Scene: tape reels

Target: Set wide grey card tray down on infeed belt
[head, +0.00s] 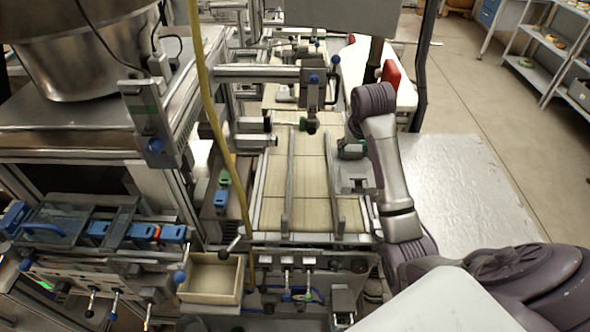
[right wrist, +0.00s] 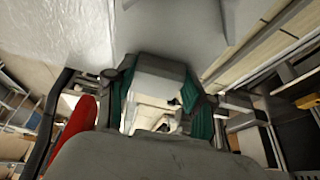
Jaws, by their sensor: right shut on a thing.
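My right gripper (head: 352,150) is at the right side of the infeed belt and is shut on the wide grey card tray (head: 356,180). The tray shows as a grey shape just below the fingers, by the right guide rail. In the right wrist view the green-padded fingers (right wrist: 160,105) stand on both sides of a pale grey piece (right wrist: 158,75). The infeed belt (head: 308,190) is beige, with long metal rails along it. I cannot tell whether the tray touches the belt or rail. My left gripper is not in view.
A cream open box (head: 212,278) stands at the belt's front left. A yellow hose (head: 208,90) hangs left of the belt. A metal bracket with blue knobs (head: 313,80) crosses above the belt's far part.

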